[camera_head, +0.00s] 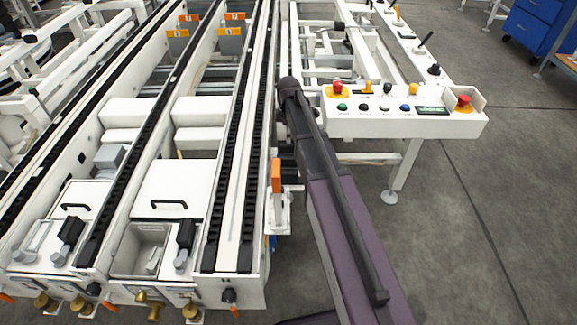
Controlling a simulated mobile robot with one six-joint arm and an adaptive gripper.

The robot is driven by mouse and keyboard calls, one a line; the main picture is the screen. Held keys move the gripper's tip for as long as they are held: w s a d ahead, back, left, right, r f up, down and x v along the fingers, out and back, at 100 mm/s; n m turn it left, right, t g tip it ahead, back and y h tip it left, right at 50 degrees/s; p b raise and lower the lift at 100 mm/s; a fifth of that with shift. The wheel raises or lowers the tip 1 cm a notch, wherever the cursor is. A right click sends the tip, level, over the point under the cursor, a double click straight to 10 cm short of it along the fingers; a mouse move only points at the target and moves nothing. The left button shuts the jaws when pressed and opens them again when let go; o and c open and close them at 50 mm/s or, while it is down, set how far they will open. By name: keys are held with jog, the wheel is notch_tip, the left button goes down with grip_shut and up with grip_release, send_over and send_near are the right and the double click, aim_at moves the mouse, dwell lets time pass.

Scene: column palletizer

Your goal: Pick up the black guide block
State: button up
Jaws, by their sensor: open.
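Two small black blocks stand at the near end of the white conveyor frame, and I cannot tell which, if either, is the black guide block. One black block (186,234) is at the right, by an open grey compartment. The other black block (71,229) is further left, near a white lidded box. My dark purple arm reaches up from the bottom right beside the conveyor's right rail. My gripper cannot be made out; the arm's far end is hidden behind its own links.
A white control panel (395,122) with coloured buttons and red stop knobs stands right of my arm. An orange-topped post (276,175) stands close to its left. Long black conveyor tracks (231,140) run away. Grey floor (470,240) at the right is clear.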

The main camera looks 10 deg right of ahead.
aim_at(288, 157)
dwell(0.4)
notch_tip(288, 157, down, 8)
jog(key=b, duration=0.8)
jog(key=shift+f, duration=0.25)
jog(key=shift+b, duration=0.3)
jog(key=shift+f, duration=0.1)
jog(key=shift+s+a+f+b, duration=0.15)
jog(key=shift+f+b, duration=2.4)
jog(key=shift+b, duration=0.05)
grip_shut()
